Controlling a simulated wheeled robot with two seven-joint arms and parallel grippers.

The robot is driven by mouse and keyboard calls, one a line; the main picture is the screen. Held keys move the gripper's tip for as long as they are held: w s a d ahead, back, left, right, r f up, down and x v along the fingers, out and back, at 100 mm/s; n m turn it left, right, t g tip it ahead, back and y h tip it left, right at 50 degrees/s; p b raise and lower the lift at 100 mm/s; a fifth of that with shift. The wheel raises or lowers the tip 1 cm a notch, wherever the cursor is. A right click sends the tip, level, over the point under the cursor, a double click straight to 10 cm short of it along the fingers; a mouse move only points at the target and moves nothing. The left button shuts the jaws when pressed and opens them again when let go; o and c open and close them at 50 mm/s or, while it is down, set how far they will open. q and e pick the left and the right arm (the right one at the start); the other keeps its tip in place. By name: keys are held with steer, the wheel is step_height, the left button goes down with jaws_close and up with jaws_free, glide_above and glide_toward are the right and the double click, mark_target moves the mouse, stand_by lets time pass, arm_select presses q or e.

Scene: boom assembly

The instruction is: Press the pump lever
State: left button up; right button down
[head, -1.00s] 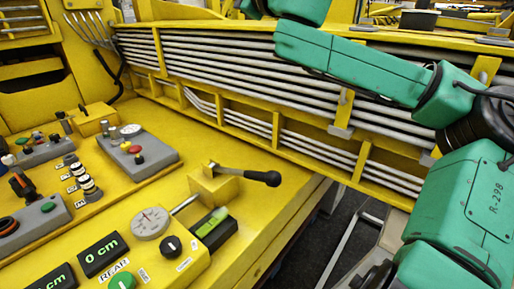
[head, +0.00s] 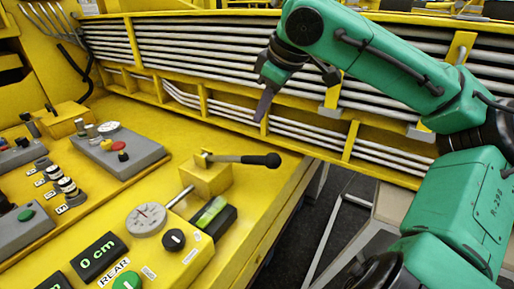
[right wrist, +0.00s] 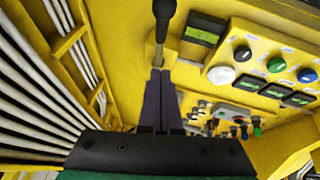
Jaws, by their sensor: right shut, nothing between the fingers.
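The pump lever (head: 240,159) is a grey rod with a black grip (head: 271,160). It sticks out to the right, nearly level, from a yellow block (head: 205,180) on the yellow panel. In the right wrist view the black grip (right wrist: 163,12) shows at the top, beyond my fingertips. My right gripper (head: 263,106) hangs above and behind the lever in the head view, fingers pointing down. Its dark purple fingers are together and empty, apart from the lever. They also show in the right wrist view (right wrist: 160,85). My left gripper is not in view.
A round gauge (head: 146,219), a black knob (head: 174,239) and a green-lit display box (head: 212,216) sit left of and in front of the lever. Grey pipes (head: 300,131) run along the yellow frame behind.

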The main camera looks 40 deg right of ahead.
glide_above(252, 157)
step_height(252, 157, down, 8)
steer(key=f, duration=0.1)
steer(key=s+f+b, duration=0.1)
steer(key=f, duration=0.1)
steer(key=shift+s+a, duration=0.2)
steer(key=shift+s+d+f, duration=0.2)
steer(key=shift+d+f, duration=0.1)
steer(key=shift+f, duration=0.05)
steer(key=shift+a+b, duration=0.1)
steer(key=shift+b, duration=0.25)
